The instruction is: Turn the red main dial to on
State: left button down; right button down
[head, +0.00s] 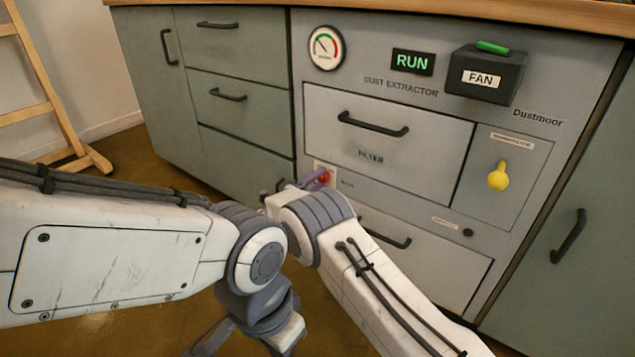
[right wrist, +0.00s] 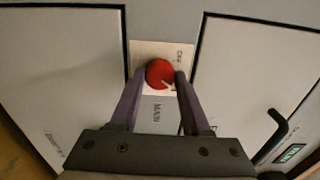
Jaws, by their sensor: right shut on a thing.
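The red main dial (right wrist: 160,73) is a round knob on a pale plate marked MAIN in the right wrist view. Its small white mark points to the lower right in that picture. My right gripper (right wrist: 161,76) has its two purple fingers on either side of the dial and is shut on it. In the head view the dial (head: 324,177) is a small red spot, partly covered by my right gripper (head: 317,180). My left arm crosses from the left, and its wrist end hangs low at the bottom; its jaws do not show clearly.
The dust extractor panel holds a gauge (head: 325,48), a lit green RUN display (head: 412,62), a black FAN box (head: 486,75) with a green top piece, and a yellow lever (head: 498,176). Handled drawers surround the dial. A wooden ladder-like frame (head: 50,90) stands at the left.

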jog(key=shift+m, duration=0.7)
jog(key=shift+c, duration=1.8)
grip_release()
jog(key=shift+s+a, duration=0.1)
